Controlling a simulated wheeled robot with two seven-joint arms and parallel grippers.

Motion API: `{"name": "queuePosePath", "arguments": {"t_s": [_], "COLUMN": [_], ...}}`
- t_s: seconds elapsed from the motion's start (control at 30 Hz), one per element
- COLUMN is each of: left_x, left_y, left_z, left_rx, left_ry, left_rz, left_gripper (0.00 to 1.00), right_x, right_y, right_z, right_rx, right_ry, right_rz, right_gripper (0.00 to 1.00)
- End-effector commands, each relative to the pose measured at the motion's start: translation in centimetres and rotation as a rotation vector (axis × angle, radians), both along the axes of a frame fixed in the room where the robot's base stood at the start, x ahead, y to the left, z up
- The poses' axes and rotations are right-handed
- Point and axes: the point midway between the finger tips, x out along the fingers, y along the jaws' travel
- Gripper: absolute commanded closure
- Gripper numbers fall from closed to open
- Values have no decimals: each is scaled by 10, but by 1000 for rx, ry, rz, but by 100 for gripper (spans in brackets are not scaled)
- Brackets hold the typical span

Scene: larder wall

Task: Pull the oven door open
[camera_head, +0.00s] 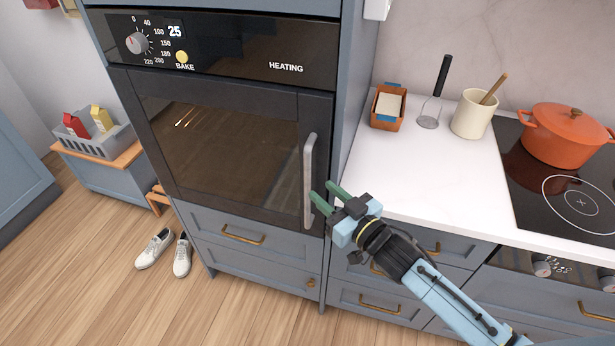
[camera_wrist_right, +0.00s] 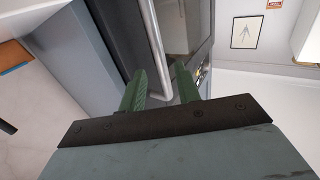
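The oven door (camera_head: 225,150) is dark with a glass window and looks shut. Its upright grey bar handle (camera_head: 309,172) is on the door's right side. My right gripper (camera_head: 322,190) has green fingers, parted, at the lower half of the handle, reaching in from the right. In the right wrist view the handle (camera_wrist_right: 151,45) runs down between the two fingers of the gripper (camera_wrist_right: 160,75), with gaps showing, so the gripper is open. Whether a finger touches the bar cannot be told. My left gripper is not in view.
The control panel (camera_head: 215,45) above the door shows 25. Drawers (camera_head: 245,236) lie below. A white worktop (camera_head: 430,165) to the right holds an orange pot (camera_head: 565,135), a utensil crock (camera_head: 472,115) and a small box (camera_head: 387,107). White shoes (camera_head: 155,249) stand on the floor, front left.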

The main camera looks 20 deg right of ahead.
Motion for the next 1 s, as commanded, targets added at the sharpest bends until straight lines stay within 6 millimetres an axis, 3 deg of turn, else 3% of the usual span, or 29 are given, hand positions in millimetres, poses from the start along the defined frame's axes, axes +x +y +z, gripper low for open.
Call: {"name": "queuePosePath", "arguments": {"t_s": [0.1,0.33,0.8,1.0], "left_x": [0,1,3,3], "left_y": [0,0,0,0], "left_z": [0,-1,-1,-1], "left_rx": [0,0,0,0], "left_ry": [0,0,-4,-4], "left_rz": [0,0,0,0], "left_gripper": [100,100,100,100], "right_x": [22,52,63,63], "right_y": [9,21,26,26], "right_z": [1,0,-1,-1], "right_rx": [-1,0,-1,-1], "right_ry": [-1,1,2,2], "right_rz": [-1,0,0,0], "right_gripper": [67,67,67,94]}}
